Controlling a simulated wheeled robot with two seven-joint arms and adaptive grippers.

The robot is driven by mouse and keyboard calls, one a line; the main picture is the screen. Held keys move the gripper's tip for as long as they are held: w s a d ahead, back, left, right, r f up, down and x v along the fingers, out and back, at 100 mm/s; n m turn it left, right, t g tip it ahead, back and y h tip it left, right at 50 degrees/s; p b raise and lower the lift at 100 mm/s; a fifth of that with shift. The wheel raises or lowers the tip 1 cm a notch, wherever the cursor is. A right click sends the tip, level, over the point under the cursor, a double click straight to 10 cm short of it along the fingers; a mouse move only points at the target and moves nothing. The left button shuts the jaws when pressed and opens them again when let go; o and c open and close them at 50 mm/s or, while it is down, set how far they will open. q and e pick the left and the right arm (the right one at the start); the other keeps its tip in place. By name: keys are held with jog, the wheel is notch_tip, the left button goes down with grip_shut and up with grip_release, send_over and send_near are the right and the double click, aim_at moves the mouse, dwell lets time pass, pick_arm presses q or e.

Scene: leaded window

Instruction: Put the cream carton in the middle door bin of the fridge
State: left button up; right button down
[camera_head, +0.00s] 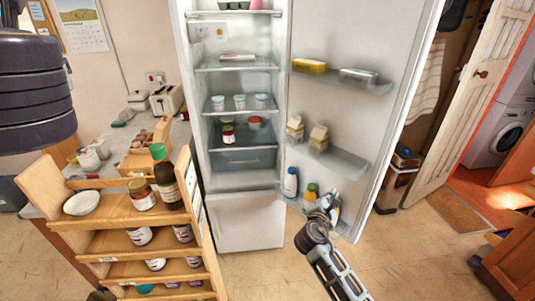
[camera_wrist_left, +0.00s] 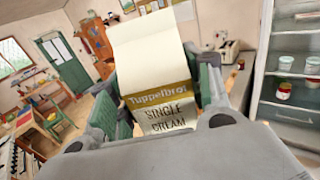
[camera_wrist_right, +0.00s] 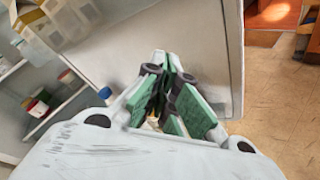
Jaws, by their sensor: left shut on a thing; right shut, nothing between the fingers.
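The cream carton (camera_wrist_left: 155,75), cream-white with a gold band and "SINGLE CREAM" lettering, is between the fingers of my left gripper (camera_wrist_left: 158,100), which is shut on it. Neither shows in the head view. The fridge (camera_head: 238,120) stands open, its door (camera_head: 375,120) swung to the right. The middle door bin (camera_head: 345,162) holds two small cartons (camera_head: 318,137) at its left end; its right part looks bare. My right gripper (camera_head: 325,212) is shut and empty, low in front of the door near the bottom bin; it also shows in the right wrist view (camera_wrist_right: 168,72).
The top door bin (camera_head: 370,85) holds a yellow pack (camera_head: 309,66) and a pale dish. The bottom bin holds bottles (camera_head: 290,182). A wooden rack (camera_head: 115,243) with jars stands front left, beside a counter. A dark basket stands right of the door.

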aim_at(381, 166)
pick_arm(q)
jog(key=shift+r, duration=0.1)
pick_arm(e)
jog(key=s+d+r+n+g+h, duration=0.1)
jog(key=s+d+r+n+h, duration=0.1)
jog(key=r, duration=0.3)
jog(key=s+d+r+n+g+h, duration=0.1)
jog(key=s+d+r+n+h, duration=0.1)
jog(key=s+r, duration=0.3)
jog(key=shift+d+n+h, duration=0.3)
jog(key=shift+d+h, duration=0.1)
jog(key=shift+h, duration=0.4)
jog(key=shift+w+d+r, duration=0.1)
jog(key=shift+d, duration=0.05)
